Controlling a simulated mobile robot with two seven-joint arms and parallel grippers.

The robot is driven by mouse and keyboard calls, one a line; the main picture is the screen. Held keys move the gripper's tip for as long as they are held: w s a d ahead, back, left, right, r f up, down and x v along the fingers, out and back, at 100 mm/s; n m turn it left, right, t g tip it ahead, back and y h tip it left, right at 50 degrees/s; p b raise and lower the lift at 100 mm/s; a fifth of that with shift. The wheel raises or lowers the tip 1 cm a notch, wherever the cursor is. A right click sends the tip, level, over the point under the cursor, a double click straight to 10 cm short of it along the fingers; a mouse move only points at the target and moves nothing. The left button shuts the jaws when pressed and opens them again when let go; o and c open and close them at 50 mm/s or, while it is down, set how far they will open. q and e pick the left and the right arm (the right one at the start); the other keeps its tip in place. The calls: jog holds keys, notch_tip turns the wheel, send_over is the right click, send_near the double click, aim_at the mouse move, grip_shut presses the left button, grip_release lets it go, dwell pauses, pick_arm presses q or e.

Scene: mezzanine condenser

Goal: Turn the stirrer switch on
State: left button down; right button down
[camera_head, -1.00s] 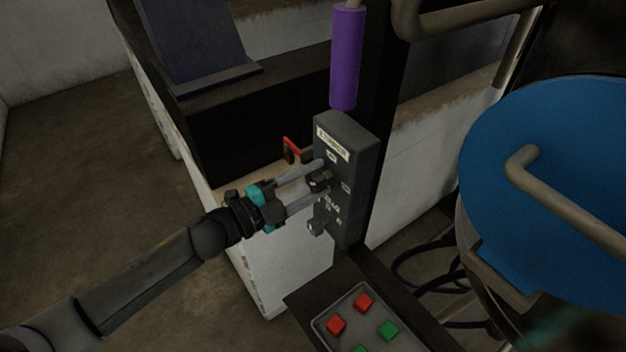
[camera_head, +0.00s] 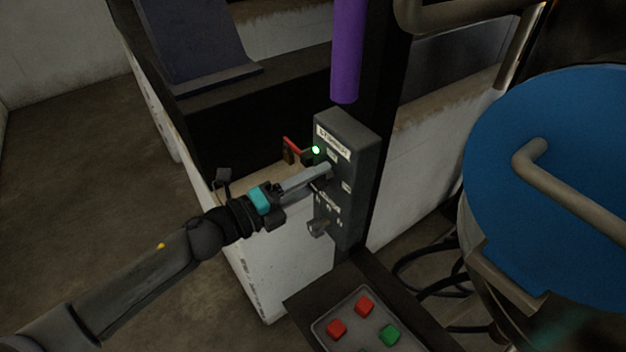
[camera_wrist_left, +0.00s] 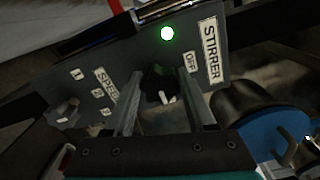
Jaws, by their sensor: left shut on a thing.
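The grey stirrer control box (camera_head: 352,142) is fixed to a dark post. Its label (camera_wrist_left: 211,50) reads STIRRER in the left wrist view, with an OFF mark beside the knob. A green lamp (camera_head: 316,150) is lit on it and also shows in the left wrist view (camera_wrist_left: 167,33). My left gripper (camera_head: 326,172) is at the box face, its fingers either side of the black stirrer switch knob (camera_wrist_left: 157,84), shut on it. In the head view the fingers hide most of the knob. The lower speed knob (camera_head: 318,228) is beneath, apart from the fingers. My right gripper is not in view.
A purple cylinder (camera_head: 347,50) hangs above the box. A panel with red and green buttons (camera_head: 362,318) lies below it. A blue round vessel lid (camera_head: 560,170) with a pipe handle is at right. A red-handled valve (camera_head: 293,148) is behind the gripper.

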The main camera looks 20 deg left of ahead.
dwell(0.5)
pick_arm(q)
jog(key=shift+c, duration=1.2)
grip_release()
jog(key=shift+s+a, duration=0.1)
jog(key=shift+s+a+f, duration=0.15)
jog(key=shift+s+a, duration=0.25)
jog(key=shift+s, duration=0.1)
jog(key=b+v, duration=0.2)
jog(key=v, duration=1.1)
jog(key=shift+s+a, duration=0.2)
jog(key=shift+s, duration=0.05)
